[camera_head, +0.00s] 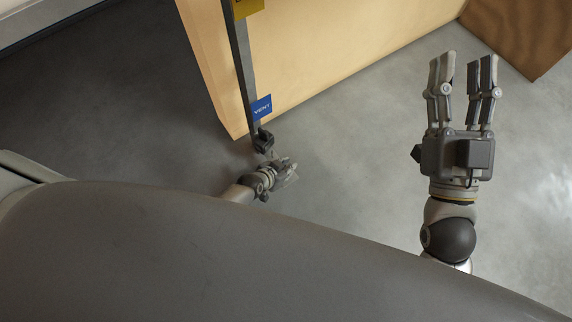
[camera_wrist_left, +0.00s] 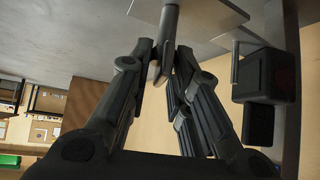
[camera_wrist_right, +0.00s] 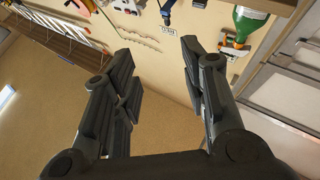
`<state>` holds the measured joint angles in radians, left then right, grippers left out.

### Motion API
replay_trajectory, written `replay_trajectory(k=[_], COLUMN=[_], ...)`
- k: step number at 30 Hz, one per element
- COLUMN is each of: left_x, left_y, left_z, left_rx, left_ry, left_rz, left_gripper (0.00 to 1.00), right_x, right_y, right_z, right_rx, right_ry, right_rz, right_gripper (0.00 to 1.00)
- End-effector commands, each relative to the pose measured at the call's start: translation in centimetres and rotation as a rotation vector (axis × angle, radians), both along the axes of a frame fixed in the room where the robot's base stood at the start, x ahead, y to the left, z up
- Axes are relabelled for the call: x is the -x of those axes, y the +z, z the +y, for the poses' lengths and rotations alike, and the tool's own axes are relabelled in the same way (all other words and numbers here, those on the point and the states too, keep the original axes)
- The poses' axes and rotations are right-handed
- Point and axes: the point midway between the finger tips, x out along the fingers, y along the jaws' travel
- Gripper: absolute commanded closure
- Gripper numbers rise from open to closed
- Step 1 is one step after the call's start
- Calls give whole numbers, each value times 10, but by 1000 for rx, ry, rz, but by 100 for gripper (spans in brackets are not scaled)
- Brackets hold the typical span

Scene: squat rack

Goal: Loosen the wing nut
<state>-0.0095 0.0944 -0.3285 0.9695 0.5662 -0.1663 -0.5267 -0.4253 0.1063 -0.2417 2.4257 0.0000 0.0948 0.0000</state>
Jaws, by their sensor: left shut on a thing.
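My left gripper (camera_head: 287,170) is low beside the foot of a dark upright post (camera_head: 243,65). In the left wrist view, its fingers (camera_wrist_left: 162,62) are shut on a narrow grey metal piece (camera_wrist_left: 168,20), which appears to be the wing nut. It reaches down between the fingertips from a pale plate (camera_wrist_left: 205,18). The wing nut's full shape is hidden, and in the head view it cannot be made out. My right gripper (camera_head: 462,75) is raised, open and empty; its spread fingers also show in the right wrist view (camera_wrist_right: 158,75).
A dark block (camera_wrist_left: 266,92) with a thin pin sits right of my left fingers. The post bears a blue VENT sign (camera_head: 262,107) and stands before a beige panel (camera_head: 300,45). A brown board (camera_head: 520,35) is at top right. Grey floor (camera_head: 345,165) lies clear between the arms.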

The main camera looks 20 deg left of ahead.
Motion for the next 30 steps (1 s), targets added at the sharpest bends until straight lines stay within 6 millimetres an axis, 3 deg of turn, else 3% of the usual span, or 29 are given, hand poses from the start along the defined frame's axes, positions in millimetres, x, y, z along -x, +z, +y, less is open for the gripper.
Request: replay_trajectory(k=[6,12,28,29,30], left_x=[0,0,0,0,0], left_y=[1,1,0,0,0], left_z=[-1,-1,0,0,0], left_rx=[1,1,1,1,1], left_ry=[45,65,73,73,73], left_rz=[3,1,0,0,0], left_gripper=[100,100,100,77,72], right_x=[-14,-18,-19,-19,-19], right_y=[-29,-47,-53,-53,-53], right_z=[-1,-2,-3,-3,-3], right_rx=[51,74,82,82,82], right_ry=[-11,-16,-18,-18,-18], right_rz=[181,269,299,299,299], right_gripper=[60,60,60,60,60])
